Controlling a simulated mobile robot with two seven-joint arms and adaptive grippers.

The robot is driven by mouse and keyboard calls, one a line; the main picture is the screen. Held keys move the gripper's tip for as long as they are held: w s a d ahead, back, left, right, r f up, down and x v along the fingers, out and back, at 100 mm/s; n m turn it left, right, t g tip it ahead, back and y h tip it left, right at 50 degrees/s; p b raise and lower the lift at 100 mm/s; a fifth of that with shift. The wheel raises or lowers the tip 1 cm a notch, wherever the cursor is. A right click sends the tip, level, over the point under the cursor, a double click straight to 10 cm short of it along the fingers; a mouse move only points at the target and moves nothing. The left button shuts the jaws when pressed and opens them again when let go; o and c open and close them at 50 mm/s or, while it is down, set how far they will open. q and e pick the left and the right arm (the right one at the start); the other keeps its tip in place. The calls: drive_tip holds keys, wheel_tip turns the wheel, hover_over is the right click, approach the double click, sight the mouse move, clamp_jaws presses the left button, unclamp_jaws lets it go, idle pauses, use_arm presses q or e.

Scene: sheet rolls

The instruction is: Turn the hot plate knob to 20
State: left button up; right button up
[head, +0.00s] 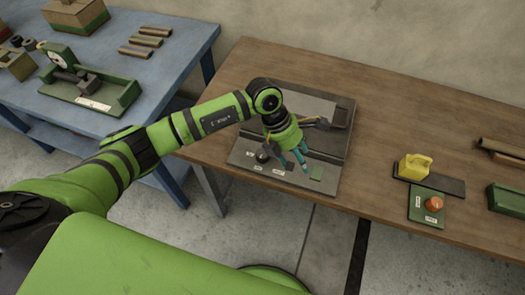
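A flat grey unit (240,154) lies on the wooden table under my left arm. A dark round knob (262,156) with small white labels around it sits on its front left part. My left gripper (296,168) points down over the unit's front part, to the right of this knob. Its teal fingers are apart with nothing seen between them. An orange knob (433,203) with white labels sits on a green panel (426,219) farther right. The numbers on the labels are too small to read. I cannot tell for certain which knob is the hot plate's. My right gripper is out of view.
A yellow object (415,166) stands on a dark plate (452,186) behind the green panel. A green box (507,200) and brown rolls (502,148) are at the right. A blue table (180,66) is at the left. The wooden table is clear between the units.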

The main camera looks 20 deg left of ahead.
sight(262, 154)
use_arm(q)
drive_tip(key=w+a+y, duration=0.1)
drive_tip(key=a, duration=0.2)
drive_tip(key=w+a+y, duration=0.1)
drive_tip(key=a+y, duration=0.1)
drive_tip(key=a, duration=0.1)
drive_tip(key=a+y, duration=0.2)
drive_tip(key=a, duration=0.2)
drive_tip(key=shift+w, duration=0.4)
drive_tip(key=shift+a+f, duration=0.25)
wheel_tip(262, 154, down, 6)
drive_tip(key=shift+d+f+p, duration=0.1)
drive_tip(key=shift+f+p, duration=0.15)
drive_tip(key=shift+p, duration=0.6)
drive_tip(key=c, duration=1.1)
